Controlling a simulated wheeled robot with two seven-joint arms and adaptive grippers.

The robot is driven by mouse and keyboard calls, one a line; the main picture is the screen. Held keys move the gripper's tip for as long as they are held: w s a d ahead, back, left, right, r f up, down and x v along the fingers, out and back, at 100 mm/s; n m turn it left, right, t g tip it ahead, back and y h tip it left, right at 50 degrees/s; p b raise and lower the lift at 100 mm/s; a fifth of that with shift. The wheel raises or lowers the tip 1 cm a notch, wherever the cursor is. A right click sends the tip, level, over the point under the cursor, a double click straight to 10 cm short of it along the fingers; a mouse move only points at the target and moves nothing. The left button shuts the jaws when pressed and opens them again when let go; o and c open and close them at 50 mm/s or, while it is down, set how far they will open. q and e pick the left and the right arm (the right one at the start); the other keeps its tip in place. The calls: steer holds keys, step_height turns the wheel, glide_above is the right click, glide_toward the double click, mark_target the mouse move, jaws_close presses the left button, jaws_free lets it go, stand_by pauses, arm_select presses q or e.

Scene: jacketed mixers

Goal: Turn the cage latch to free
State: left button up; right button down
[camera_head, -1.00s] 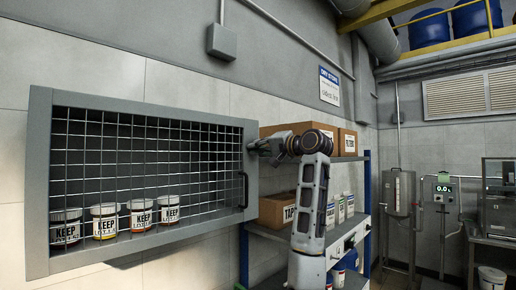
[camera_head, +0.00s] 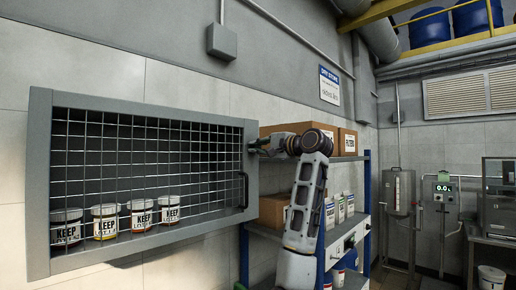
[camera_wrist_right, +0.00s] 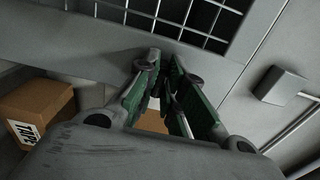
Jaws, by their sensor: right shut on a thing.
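The wall cage (camera_head: 38,180) has a grey frame and a wire mesh front, which looks shut. A dark pull handle (camera_head: 244,190) sits on the right side of its frame. My right gripper (camera_head: 256,146) is at the right side of the frame, above the handle. In the right wrist view my right gripper (camera_wrist_right: 166,92) has its green-padded fingers closed in around a thin dark piece, the cage latch (camera_wrist_right: 172,102), in front of the grey frame. The fingers hide most of the latch, so its angle is hard to tell. My left gripper is not in view.
Several white jars labelled KEEP (camera_head: 104,222) stand inside the cage behind the mesh. A blue-post shelf (camera_head: 368,205) with cardboard boxes (camera_head: 347,141) stands right of the cage, behind my right arm. A grey wall box (camera_head: 221,42) is above the cage.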

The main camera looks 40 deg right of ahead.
steer(key=c, duration=1.5)
jaws_free()
steer(key=shift+d, duration=0.1)
steer(key=s, duration=0.8)
steer(key=s+d, duration=0.1)
steer(key=s, duration=0.3)
